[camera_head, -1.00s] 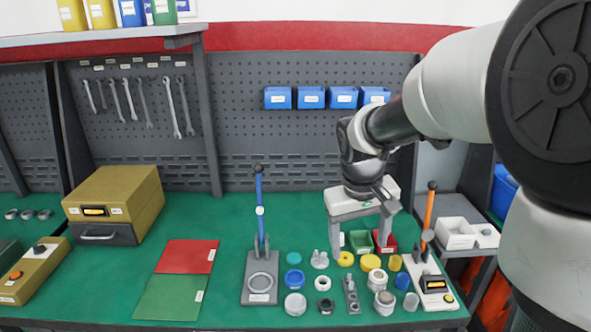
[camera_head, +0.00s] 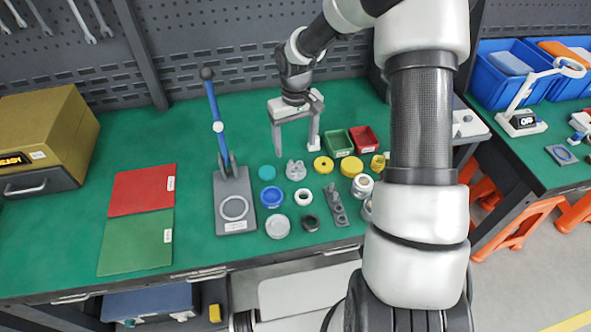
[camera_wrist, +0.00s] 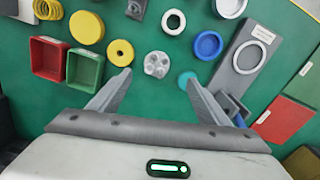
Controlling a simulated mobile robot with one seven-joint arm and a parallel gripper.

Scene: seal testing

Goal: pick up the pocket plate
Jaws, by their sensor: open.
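The narrow dark grey plate (camera_head: 336,205) with small round features along it looks most like the pocket plate, though I cannot be sure. It lies flat on the green bench top; its end shows at the top edge of the wrist view (camera_wrist: 137,8). A light grey lobed piece (camera_head: 296,171) with small posts is nearby and shows ahead of the fingers in the wrist view (camera_wrist: 157,64). My gripper (camera_head: 296,150) points down above the bench, behind these parts. In the wrist view (camera_wrist: 160,78) its two fingers are wide apart with nothing between them.
Green (camera_head: 337,142) and red (camera_head: 365,140) bins and a yellow ring (camera_head: 323,164) stand close to my gripper. A blue-levered press (camera_head: 234,205) rises at the left. My arm hides the bench's right part.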

